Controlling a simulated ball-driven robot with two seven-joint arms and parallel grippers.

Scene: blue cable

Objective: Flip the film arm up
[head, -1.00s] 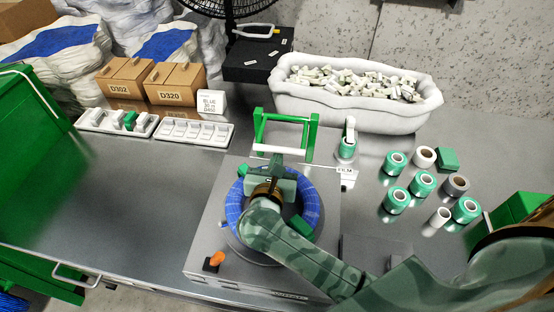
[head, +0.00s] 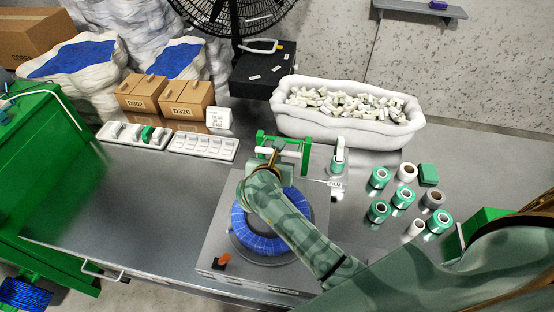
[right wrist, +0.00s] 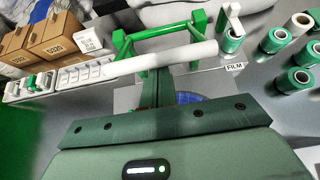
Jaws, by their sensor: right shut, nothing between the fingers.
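A green frame with a white roller (head: 292,154), which looks like the film arm, stands at the back edge of the grey machine. In the right wrist view its white roller (right wrist: 160,61) crosses in front of the green bar. My right gripper (head: 273,156) is shut and empty, its fingers at the roller's near side; in the right wrist view the fingers (right wrist: 163,75) point at the roller. I cannot tell whether they touch it. A blue cable coil (head: 262,243) lies on the machine's round plate, partly hidden by my right arm. My left gripper is out of view.
A FILM label and a green film roll (head: 337,165) stand right of the frame. Several green and white rolls (head: 403,195) are farther right. A white tub (head: 345,128) is behind. White trays (head: 203,147) and boxes are back left. The table's left part is clear.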

